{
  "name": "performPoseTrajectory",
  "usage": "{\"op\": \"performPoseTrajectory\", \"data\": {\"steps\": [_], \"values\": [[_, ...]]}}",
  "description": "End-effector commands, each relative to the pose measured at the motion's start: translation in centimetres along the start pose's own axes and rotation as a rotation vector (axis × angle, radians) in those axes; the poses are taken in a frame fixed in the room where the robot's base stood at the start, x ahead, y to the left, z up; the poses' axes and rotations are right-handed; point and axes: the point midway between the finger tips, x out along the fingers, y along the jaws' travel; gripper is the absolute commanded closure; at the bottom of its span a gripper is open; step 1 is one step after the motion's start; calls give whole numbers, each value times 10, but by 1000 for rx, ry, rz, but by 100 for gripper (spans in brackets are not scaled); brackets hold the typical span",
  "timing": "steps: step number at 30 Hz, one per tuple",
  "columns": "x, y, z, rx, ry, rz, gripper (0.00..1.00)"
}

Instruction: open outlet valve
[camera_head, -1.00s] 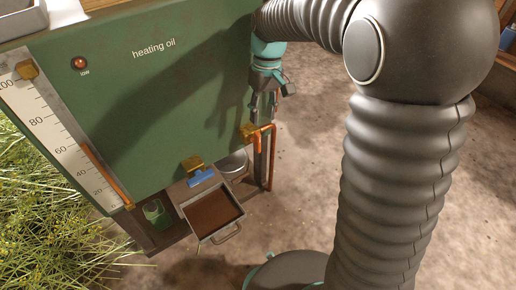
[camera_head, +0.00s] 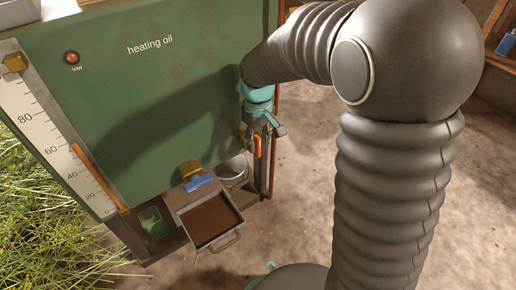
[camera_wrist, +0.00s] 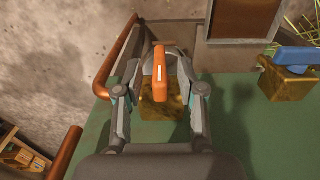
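A valve with an orange handle sits on a brass body (camera_wrist: 163,107) on the green tank (camera_head: 130,110). In the wrist view its orange handle (camera_wrist: 160,75) lies between the fingers of my gripper (camera_wrist: 160,68). The fingers are open, with a gap on each side of the handle. In the head view my gripper (camera_head: 262,128) is at the tank's right lower corner and hides most of this valve. A second valve has a brass body (camera_head: 189,167) and a blue handle (camera_head: 198,183). It also shows in the wrist view (camera_wrist: 290,82). I cannot tell which is the outlet valve.
A handled metal tray (camera_head: 225,239) with brown content sits below the blue-handled valve. A grey round pot (camera_head: 232,170) and a green container (camera_head: 153,222) stand beside it. An orange pipe (camera_wrist: 117,58) runs close by my gripper. Bare ground lies to the right.

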Motion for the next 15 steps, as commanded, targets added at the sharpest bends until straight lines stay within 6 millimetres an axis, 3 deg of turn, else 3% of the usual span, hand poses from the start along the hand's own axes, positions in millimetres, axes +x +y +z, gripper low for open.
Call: {"op": "performPoseTrajectory", "data": {"steps": [6,15], "values": [[22,0,0,0,0,0,61],[25,0,0,0,0,0,61]]}}
